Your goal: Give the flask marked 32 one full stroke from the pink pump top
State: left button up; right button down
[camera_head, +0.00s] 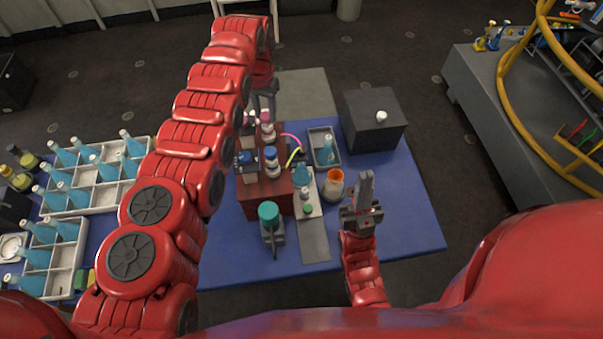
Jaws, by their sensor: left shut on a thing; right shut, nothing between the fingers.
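My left gripper (264,108) reaches down from the far side onto the back of a dark red wooden stand (256,197). It is shut at the top of a pump bottle with a pink band (267,130); its fingers partly hide that pump top. A blue-topped pump bottle (271,158) and another dark blue top (245,158) stand nearer. A flask of blue liquid (302,173) stands just right of the stand. Another blue flask (326,152) is in a grey tray. No number 32 is readable. My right gripper (365,187) is shut, empty and points up, right of an orange-rimmed jar (334,185).
Pink and yellow tubes (293,156) curve off the stand. A teal-capped device (268,212) stands in front. A dark box (374,121) is at the back right. Racks of blue flasks (95,190) fill the left. The blue mat (405,215) is clear at right.

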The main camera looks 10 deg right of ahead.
pick_arm(q)
jog(key=shift+r, duration=0.5)
jog(key=shift+r+p, duration=0.45)
jog(key=shift+r, duration=0.15)
jog(key=shift+f+b, duration=0.8)
jog(key=shift+f, duration=0.35)
jog(key=o, duration=1)
jog(key=shift+r, duration=0.2)
